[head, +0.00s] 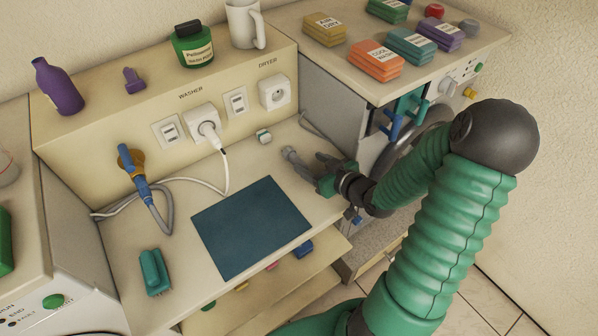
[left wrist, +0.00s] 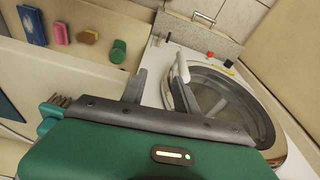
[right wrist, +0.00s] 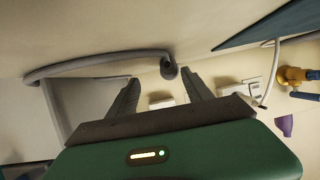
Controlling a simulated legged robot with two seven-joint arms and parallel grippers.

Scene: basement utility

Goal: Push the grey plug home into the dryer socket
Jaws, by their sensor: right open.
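The dryer socket (head: 274,93) is a white round-faced outlet under the DRYER label on the backboard, with nothing in it. The grey plug (head: 289,154) appears to lie on the counter below it. In the right wrist view the grey plug (right wrist: 169,68) shows just beyond my fingertips, its cable curving left. My right gripper (head: 319,171) is open, low over the counter at the plug; I see no grip on it. It also shows in the right wrist view (right wrist: 160,78). My left gripper (left wrist: 161,70) is open and empty in the left wrist view, outside the head view.
A white plug (head: 208,129) sits in the washer socket, its cord crossing the counter. A blue mat (head: 250,228) and a teal brush (head: 154,272) lie in front. A yellow-brass tap (head: 130,160) stands left.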

